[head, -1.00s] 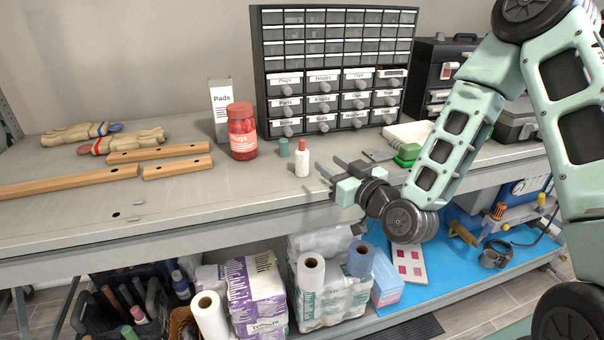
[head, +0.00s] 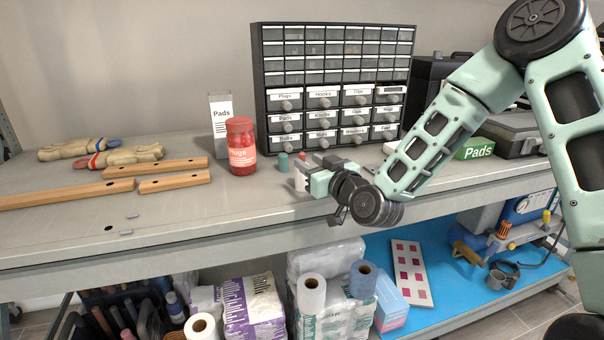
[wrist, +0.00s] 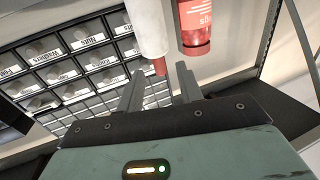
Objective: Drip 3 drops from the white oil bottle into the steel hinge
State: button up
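My gripper (wrist: 160,82) is open there, with gaps beside the tip. Two small grey metal pieces, one nearer the front edge (head: 127,232) and one behind it (head: 132,216), lie on the bench at left. I cannot tell whether either is the steel hinge.
A red jar (head: 241,150) and a small teal cylinder (head: 283,161) stand close left of the bottle. A drawer cabinet (head: 334,95) is behind. Wooden bars (head: 155,168) and gloves (head: 125,157) lie at left. The bench front there is mostly clear.

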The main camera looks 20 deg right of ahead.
aim_at(304, 158)
jog(key=p+x, duration=0.1)
jog(key=x, duration=0.3)
jog(key=shift+w, duration=0.2)
jog(key=shift+c, duration=0.3)
grip_shut()
jog(key=shift+r, duration=0.1)
notch_tip(304, 158, up, 10)
jog(key=shift+f+b, duration=0.1)
jog(key=shift+b, duration=0.4)
